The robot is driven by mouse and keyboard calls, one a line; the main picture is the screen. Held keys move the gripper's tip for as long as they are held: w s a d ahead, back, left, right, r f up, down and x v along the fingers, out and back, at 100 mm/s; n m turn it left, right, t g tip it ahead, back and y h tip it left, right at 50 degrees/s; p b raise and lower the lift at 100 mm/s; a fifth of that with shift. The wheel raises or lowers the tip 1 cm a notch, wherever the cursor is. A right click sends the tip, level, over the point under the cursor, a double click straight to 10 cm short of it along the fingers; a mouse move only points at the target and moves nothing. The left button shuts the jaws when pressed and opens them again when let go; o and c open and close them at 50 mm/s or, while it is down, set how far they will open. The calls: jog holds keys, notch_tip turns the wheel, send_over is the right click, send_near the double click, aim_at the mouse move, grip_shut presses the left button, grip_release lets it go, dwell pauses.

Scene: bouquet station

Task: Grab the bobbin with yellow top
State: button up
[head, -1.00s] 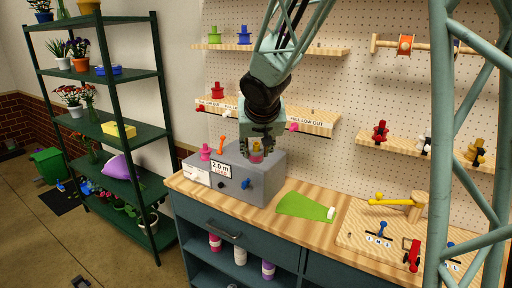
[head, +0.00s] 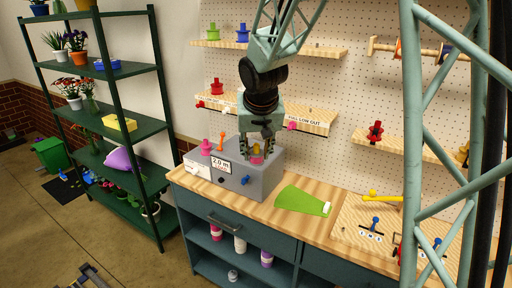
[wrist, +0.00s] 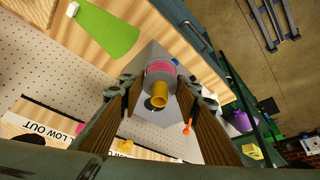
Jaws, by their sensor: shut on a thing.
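The bobbin with the yellow top (head: 256,149) is between my gripper's fingers at the grey box (head: 262,182), with its pink part low down. In the wrist view the bobbin (wrist: 161,73) shows a pink band and a yellow-orange end (wrist: 158,95). My gripper (head: 257,154) points down over the right part of the box top and is shut on the bobbin; its fingers (wrist: 161,88) stand on both sides of it. Whether the bobbin touches the box is hidden by the fingers. A dark round spot on the box shows beside the yellow end.
A green sheet (head: 300,201) lies on the bench at right. Pegboard shelves (head: 313,120) are close behind. A plant rack (head: 137,135) stands at left.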

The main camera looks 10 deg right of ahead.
jog(key=shift+s+a+r+g+p, duration=0.1)
jog(key=shift+s+r+g+p, duration=0.25)
jog(key=shift+s, duration=0.2)
jog(key=shift+f, duration=0.1)
dwell(0.5)
